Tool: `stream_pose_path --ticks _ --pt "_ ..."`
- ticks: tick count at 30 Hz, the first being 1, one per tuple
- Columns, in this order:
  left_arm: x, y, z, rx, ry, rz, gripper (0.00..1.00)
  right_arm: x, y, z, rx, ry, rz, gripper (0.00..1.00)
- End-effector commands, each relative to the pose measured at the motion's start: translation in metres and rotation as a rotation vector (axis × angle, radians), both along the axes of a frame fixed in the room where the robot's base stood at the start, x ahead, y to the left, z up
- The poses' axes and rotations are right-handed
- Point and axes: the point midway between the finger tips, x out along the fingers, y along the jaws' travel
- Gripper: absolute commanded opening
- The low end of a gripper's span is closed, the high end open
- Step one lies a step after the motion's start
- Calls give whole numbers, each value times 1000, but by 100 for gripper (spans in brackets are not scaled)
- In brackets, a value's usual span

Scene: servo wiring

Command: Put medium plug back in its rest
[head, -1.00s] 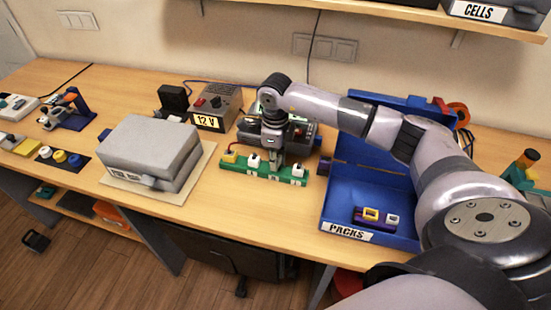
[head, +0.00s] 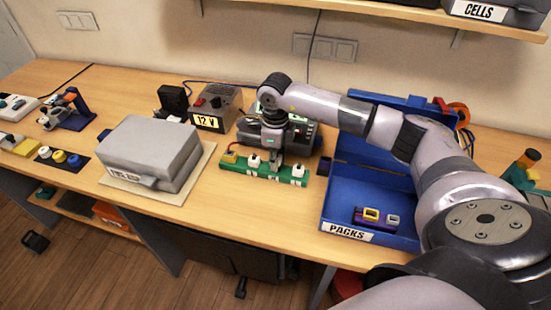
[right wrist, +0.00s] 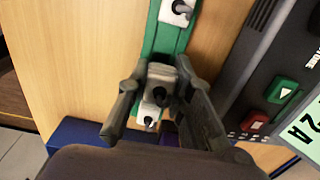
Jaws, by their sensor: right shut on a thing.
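The green rest strip (head: 236,169) lies on the bench with white plugs standing in it, one left of my right gripper (head: 275,164) and one right of it. The right gripper points down at the strip's middle, between these two plugs. In the right wrist view its fingers (right wrist: 162,98) are shut on a grey plug with a dark round top (right wrist: 160,78), right over the green strip (right wrist: 160,45). A white plug (right wrist: 181,8) shows at the top and another (right wrist: 148,114) below the held one. Whether the held plug is fully seated is hidden. My left gripper is out of view.
The 12 V supply (head: 212,108) and a dark device (head: 298,138) stand behind the strip. The blue PACKS bin (head: 340,190) is close on the right. A grey case (head: 150,150) sits on a board at left. Bare bench lies in front of the strip.

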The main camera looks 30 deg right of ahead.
Motion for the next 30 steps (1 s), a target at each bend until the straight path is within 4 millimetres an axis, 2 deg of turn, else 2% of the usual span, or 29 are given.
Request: stream_pose_path --ticks 13,30 --pt "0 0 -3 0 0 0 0 0 0 -1 0 0 0 1" --pt "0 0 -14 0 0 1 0 0 0 -16 0 0 0 1"
